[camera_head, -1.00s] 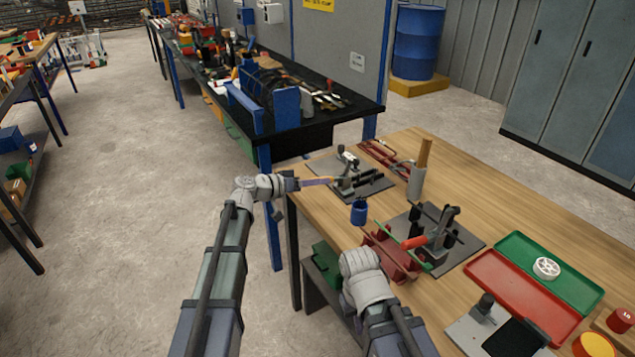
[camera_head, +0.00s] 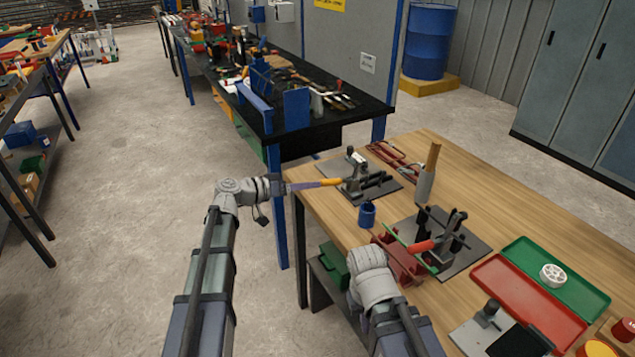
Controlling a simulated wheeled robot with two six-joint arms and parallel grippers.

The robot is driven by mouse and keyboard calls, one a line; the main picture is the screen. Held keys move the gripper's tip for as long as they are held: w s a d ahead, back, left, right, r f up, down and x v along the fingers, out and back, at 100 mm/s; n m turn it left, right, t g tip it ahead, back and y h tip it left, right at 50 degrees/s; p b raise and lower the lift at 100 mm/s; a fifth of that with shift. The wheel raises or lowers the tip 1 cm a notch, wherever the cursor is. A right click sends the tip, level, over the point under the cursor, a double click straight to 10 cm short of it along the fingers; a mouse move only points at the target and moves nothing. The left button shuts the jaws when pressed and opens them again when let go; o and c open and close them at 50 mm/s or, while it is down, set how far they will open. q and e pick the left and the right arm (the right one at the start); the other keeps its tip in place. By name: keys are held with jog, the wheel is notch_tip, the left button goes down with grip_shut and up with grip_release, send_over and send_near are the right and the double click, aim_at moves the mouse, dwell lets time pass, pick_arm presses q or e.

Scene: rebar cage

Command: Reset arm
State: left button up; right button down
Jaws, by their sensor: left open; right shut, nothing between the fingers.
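My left arm comes up from the lower left. Its gripper (camera_head: 297,186) is at the left edge of the wooden bench, pointing right, open. An orange clamp handle (camera_head: 328,182) is in line with its tip; I cannot tell whether they touch. The handle belongs to a black clamp fixture (camera_head: 372,183) on a grey plate. My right gripper (camera_head: 370,262) is over the bench's front-left edge, beside a dark red holder (camera_head: 402,262). Its jaws are mostly hidden by its own wrist, and it holds nothing visible.
The wooden bench (camera_head: 540,235) holds a blue cup (camera_head: 367,214), a red-handled clamp fixture (camera_head: 447,240), a red tray (camera_head: 500,287) and a green tray (camera_head: 582,291). A crowded black-topped bench (camera_head: 346,116) stands behind. Open floor (camera_head: 110,200) lies to the left.

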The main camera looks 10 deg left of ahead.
pick_arm(q)
jog(key=shift+s+a+r, duration=0.15)
jog(key=shift+s+a, duration=0.15)
jog(key=shift+a, duration=0.1)
jog(key=s+d+f+g+y, duration=0.3)
jog(key=s+f+g+y, duration=0.15)
jog(key=s+f, duration=0.65)
jog(key=s+a+f+n+g+y, duration=0.2)
jog(key=s+a+f+y, duration=0.15)
jog(key=s, duration=0.25)
jog(key=s+a+f+n+g+y, duration=0.2)
jog(key=s+a+y, duration=0.15)
jog(key=s, duration=0.25)
jog(key=s+d+r+m+y+p, duration=0.1)
jog(key=s+d+r+m+p, duration=0.1)
jog(key=s+d+r+p, duration=0.1)
jog(key=s+d+r+m+y+p, duration=0.1)
jog(key=s+d+r+p, duration=0.2)
jog(key=d+r+p, duration=0.2)
jog(key=d, duration=0.3)
jog(key=shift+d+r+m+g, duration=0.15)
jog(key=shift+m+g, duration=0.2)
jog(key=shift+m, duration=0.05)
